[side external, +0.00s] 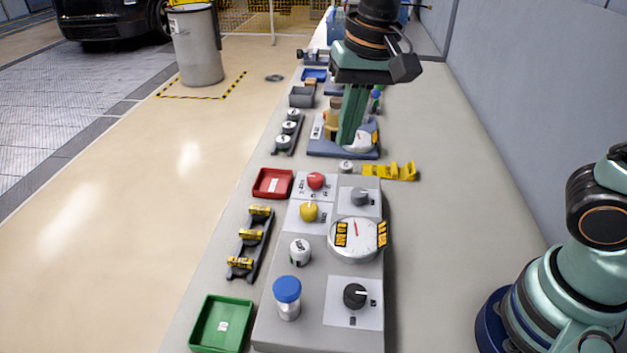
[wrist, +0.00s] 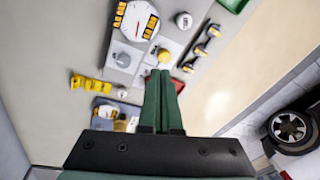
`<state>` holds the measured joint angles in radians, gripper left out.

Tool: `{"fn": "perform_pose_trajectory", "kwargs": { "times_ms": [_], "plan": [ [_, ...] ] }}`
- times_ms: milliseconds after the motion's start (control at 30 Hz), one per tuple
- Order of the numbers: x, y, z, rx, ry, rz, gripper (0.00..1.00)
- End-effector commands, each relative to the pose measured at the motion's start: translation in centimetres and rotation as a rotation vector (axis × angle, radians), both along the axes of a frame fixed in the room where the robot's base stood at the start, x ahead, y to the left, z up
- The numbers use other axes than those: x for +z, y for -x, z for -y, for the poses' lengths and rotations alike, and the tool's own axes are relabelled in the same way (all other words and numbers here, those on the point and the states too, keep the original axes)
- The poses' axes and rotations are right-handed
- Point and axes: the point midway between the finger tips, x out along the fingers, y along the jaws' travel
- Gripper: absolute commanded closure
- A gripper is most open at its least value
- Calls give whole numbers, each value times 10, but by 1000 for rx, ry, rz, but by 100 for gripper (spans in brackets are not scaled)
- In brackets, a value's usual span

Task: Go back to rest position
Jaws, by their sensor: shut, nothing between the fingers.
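My gripper (side external: 347,143) is shut and empty, pointing down in the side external view. Its green fingers are together above or in front of a blue-based station (side external: 316,149) at the middle of the bench; how high above it they are is hard to tell. In the wrist view my gripper (wrist: 159,72) shows both fingers side by side with nothing between them. The fingers hide part of the station and a tan piece (side external: 334,112) stands just left of them.
The grey panel (side external: 268,328) in front carries a round gauge (side external: 354,240), knobs and a blue-capped bottle (side external: 287,297). A yellow bracket (side external: 390,171), red tray (side external: 258,191), green tray (side external: 205,341) and black battery rack (side external: 262,245) stand around it. The bench's right side is clear.

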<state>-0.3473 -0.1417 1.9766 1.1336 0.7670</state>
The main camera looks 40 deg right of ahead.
Motion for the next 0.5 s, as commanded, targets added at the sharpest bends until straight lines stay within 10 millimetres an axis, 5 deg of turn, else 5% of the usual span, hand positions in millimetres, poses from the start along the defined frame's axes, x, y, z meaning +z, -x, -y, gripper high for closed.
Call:
{"fn": "perform_pose_trajectory", "kwargs": {
  "times_ms": [200,500],
  "plan": [
    [7,25,69,178,48,175,100],
    [-3,52,118,355,170,321,100]
  ]
}}
